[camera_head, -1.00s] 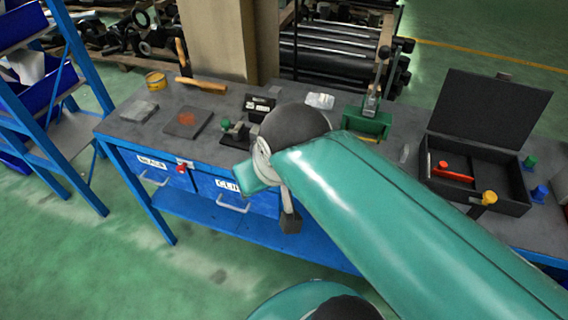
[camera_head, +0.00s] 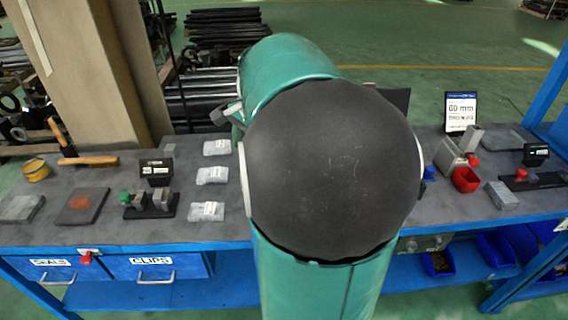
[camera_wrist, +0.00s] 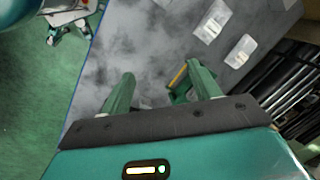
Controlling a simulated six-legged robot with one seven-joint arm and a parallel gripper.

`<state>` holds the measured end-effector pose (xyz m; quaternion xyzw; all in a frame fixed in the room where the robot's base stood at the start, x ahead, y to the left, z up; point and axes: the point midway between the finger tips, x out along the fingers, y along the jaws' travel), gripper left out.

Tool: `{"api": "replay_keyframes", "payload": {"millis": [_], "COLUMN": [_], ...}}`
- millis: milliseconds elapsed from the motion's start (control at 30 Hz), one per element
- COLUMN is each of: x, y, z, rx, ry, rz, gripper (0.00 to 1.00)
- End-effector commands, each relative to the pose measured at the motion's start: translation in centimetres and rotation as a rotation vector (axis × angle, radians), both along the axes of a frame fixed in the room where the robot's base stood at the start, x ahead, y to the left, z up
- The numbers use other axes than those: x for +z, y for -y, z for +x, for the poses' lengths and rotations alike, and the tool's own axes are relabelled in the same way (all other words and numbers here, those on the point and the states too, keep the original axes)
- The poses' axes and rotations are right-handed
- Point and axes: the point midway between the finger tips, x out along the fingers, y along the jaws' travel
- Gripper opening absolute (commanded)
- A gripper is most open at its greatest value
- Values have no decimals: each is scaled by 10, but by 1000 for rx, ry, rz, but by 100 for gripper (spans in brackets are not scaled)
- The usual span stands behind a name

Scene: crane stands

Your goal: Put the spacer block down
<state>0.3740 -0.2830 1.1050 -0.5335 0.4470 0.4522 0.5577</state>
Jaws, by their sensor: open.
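In the wrist view my gripper (camera_wrist: 162,70) is open, with its two green fingers apart and no block between them. Grey bench top shows between the fingers, with a green fixture bearing a yellow strip (camera_wrist: 178,77) close to the right finger. In the head view my arm hides the gripper and the middle of the bench. Metal blocks (camera_head: 161,199) sit on a black stand with a green knob, by a small black sign. A loose grey block (camera_head: 502,195) lies on the right of the bench. I cannot tell which is the spacer block.
Clear plastic packets (camera_head: 212,175) lie left of my arm; two show in the wrist view (camera_wrist: 212,20).

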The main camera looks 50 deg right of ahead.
Motion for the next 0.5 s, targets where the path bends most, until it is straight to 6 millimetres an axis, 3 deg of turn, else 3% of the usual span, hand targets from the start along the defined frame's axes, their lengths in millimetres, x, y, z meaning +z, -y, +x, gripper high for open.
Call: {"api": "replay_keyframes", "payload": {"millis": [33, 100, 300, 400, 500], "x": [-8, -15, -37, -43, -46], "y": [29, 63, 148, 171, 181], "z": [-3, -10, -39, -51, -56], "rx": [-114, -267, -656, -770, -824], "ry": [-30, -66, -155, -181, -193], "rz": [17, 34, 55, 55, 53], "gripper": [62, 62, 62, 62, 62]}}
